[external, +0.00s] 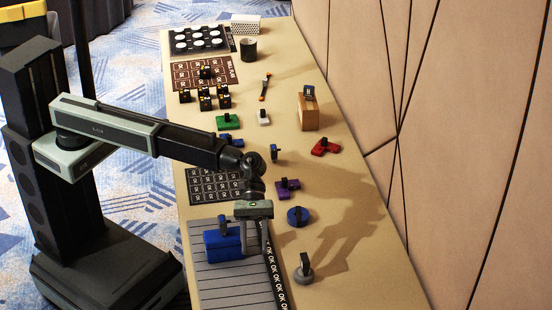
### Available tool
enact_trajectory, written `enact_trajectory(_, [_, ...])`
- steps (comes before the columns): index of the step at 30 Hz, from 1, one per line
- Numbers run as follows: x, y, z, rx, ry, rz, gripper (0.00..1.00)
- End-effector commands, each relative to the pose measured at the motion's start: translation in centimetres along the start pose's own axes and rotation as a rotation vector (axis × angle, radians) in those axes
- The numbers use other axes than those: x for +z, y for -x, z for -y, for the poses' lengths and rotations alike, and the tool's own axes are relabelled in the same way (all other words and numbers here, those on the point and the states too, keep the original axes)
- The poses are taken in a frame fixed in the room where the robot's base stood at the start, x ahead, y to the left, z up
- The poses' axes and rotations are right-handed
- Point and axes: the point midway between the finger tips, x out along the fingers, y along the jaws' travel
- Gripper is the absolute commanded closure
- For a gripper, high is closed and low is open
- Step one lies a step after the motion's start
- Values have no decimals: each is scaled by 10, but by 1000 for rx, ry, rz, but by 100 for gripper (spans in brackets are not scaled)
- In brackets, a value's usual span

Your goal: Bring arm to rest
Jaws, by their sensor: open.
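My arm reaches from the column on the left out over the near half of the long tan table (375,262). My gripper (254,250) points down over the grey slatted mat (215,281) at the table's near end. Its jaws are apart. A blue block with a dark upright handle (222,246) sits on the mat, just left of the gripper, and partly overlaps it in this view. I cannot tell whether the jaws touch the block.
Near the gripper are a blue disc (298,216), a grey knobbed piece (304,269) and a purple piece (287,190). Farther are red (325,147) and green (228,122) pieces, a wooden block (308,112) and a dark cup (248,48). A panelled wall (460,150) stands along the right.

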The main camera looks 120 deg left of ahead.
Motion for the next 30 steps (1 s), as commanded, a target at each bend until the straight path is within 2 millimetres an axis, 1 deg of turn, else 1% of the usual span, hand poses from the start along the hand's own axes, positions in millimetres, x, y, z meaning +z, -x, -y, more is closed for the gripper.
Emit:
enact_trajectory(1, [17, 9, 44, -43, -108, -68, 59])
enact_trajectory(2, [15, 10, 66, -73, -195, -117, 59])
enact_trajectory(3, [10, 15, 96, -120, -331, -187, 59])
enact_trajectory(4, [4, 20, 118, -162, -442, -241, 59])
enact_trajectory(5, [-3, 28, 140, -211, -562, -296, 59])
enact_trajectory(6, [-16, 42, 166, -289, -735, -369, 59])
enact_trajectory(8, [-40, 66, 197, -423, -992, -466, 59])
enact_trajectory(9, [-57, 84, 212, -522, -1149, -519, 59])
enact_trajectory(10, [-71, 98, 220, -598, -1259, -552, 59])
enact_trajectory(12, [-101, 126, 230, -775, -1471, -600, 59])
enact_trajectory(14, [-115, 145, 234, -909, -1610, -607, 59])
enact_trajectory(16, [-122, 156, 232, -1026, -1728, -585, 59])
enact_trajectory(18, [-124, 158, 232, -1088, -1806, -544, 59])
enact_trajectory(21, [-124, 158, 232, -1117, -1858, -511, 59])
enact_trajectory(30, [-123, 158, 232, -1119, -1862, -509, 59])
